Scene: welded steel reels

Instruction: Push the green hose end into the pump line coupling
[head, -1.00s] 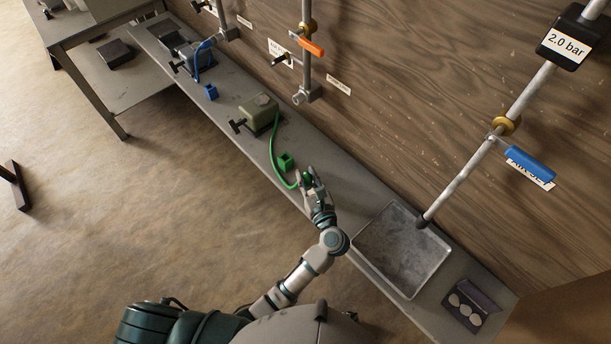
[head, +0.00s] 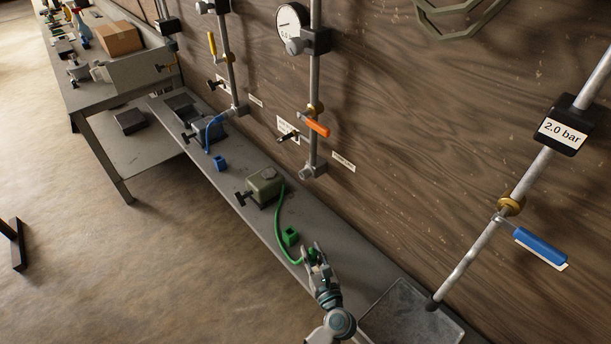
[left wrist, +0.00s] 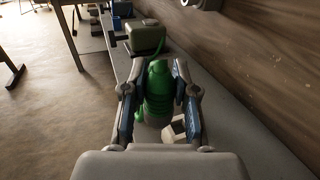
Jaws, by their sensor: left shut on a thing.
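My left gripper (head: 314,252) is shut on the green hose end (left wrist: 158,92), which stands between its fingers (left wrist: 157,68) in the left wrist view. The green hose (head: 277,222) curves from the green pump box (head: 265,184) along the bench to the gripper. A grey coupling (head: 312,171) sits at the foot of the pipe with the orange lever, on the wall beyond the gripper and apart from it. The label beside it is too small to read, so I cannot confirm it is the pump line's. My right gripper is out of view.
A metal tray (head: 400,315) lies to the right, below a pipe with a blue lever (head: 540,246). A blue hose (head: 209,133) is farther left. The wooden wall (head: 430,140) bounds the bench.

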